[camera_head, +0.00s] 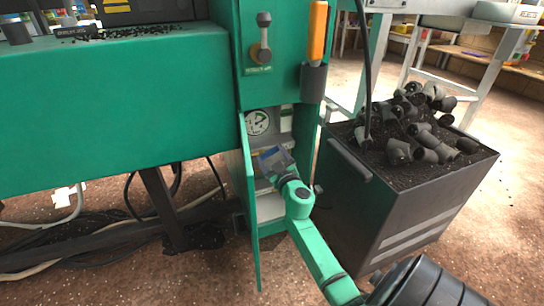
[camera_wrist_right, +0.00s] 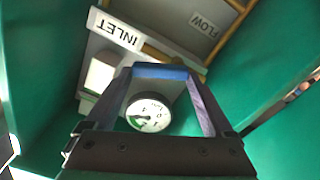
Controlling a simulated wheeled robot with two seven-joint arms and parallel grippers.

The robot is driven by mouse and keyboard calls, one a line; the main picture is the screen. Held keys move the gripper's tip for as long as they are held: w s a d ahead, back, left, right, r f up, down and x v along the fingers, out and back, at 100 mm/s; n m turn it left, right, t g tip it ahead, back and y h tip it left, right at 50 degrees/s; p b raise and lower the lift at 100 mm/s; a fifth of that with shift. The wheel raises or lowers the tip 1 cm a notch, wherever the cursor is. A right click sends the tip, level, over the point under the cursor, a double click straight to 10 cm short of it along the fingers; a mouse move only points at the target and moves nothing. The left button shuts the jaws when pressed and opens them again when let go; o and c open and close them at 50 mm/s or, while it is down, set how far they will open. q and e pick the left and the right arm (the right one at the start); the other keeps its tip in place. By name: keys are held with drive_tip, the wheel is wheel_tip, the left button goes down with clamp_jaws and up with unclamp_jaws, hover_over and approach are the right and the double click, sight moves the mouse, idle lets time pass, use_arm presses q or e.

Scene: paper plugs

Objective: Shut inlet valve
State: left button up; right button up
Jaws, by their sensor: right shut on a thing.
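My right gripper (camera_head: 275,158) reaches into the open green cabinet under the machine. In the right wrist view its two fingers (camera_wrist_right: 164,76) are shut on a blue bar, the inlet valve handle (camera_wrist_right: 160,71), which spans between the fingertips. The white INLET label (camera_wrist_right: 119,30) shows upside down just above and left of the handle. A round gauge (camera_wrist_right: 148,115) with a green zone shows between the fingers. In the head view the gripper hides the handle. My left gripper is not in view.
The open cabinet door (camera_head: 250,205) stands close left of my right wrist. A dark bin (camera_head: 400,205) heaped with black pipe fittings stands close right. A FLOW label (camera_wrist_right: 204,25) shows beyond yellow pipes. An orange-handled tool (camera_head: 317,32) hangs above in a holder.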

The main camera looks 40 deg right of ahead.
drive_tip(key=n, duration=0.4)
drive_tip(key=a+n, duration=0.1)
drive_tip(key=n, duration=0.3)
drive_tip(key=a+n, duration=0.1)
drive_tip(key=n, duration=0.4)
drive_tip(key=shift+w+a+r, duration=0.25)
drive_tip(key=shift+w, duration=0.15)
drive_tip(key=o, duration=1.1)
